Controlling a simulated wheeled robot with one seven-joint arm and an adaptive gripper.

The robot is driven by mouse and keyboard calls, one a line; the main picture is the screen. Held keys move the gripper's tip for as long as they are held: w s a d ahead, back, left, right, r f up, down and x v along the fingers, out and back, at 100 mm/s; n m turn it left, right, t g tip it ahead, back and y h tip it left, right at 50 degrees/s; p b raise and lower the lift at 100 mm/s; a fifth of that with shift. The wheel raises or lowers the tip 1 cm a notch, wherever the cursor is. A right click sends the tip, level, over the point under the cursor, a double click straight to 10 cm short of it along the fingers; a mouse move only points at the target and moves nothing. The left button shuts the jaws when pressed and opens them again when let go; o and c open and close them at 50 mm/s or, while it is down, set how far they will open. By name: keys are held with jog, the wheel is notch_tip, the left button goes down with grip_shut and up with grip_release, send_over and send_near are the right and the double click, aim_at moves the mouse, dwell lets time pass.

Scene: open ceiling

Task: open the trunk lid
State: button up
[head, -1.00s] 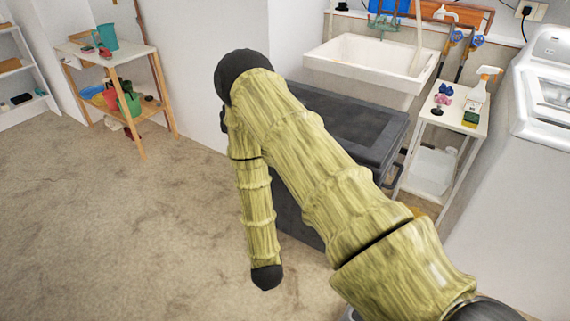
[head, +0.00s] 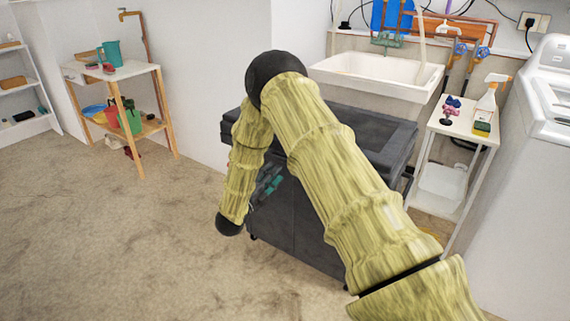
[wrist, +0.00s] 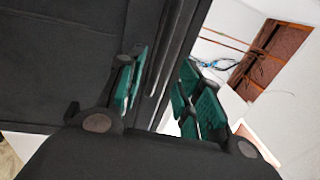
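The dark grey trunk (head: 310,222) stands on the floor below the sink, partly hidden behind my arm. Its lid (head: 375,130) looks shut and flat on top. In the wrist view the trunk's dark panel (wrist: 60,60) fills the left, with a ridged edge beside it that runs up between my fingers. My gripper (head: 268,183), with teal finger pads, is at the trunk's front left, below the lid's level. In the wrist view my gripper (wrist: 163,88) is open, its two fingers apart on either side of that edge. I cannot tell whether they touch it.
A white sink (head: 375,75) is behind the trunk. A small white table (head: 465,125) with a spray bottle stands to its right, beside a white washing machine (head: 535,130). A wooden shelf (head: 125,70) is at the left wall. The floor at left is clear.

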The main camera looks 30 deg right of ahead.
jog(key=x, duration=0.8)
jog(key=shift+f, duration=0.1)
grip_shut()
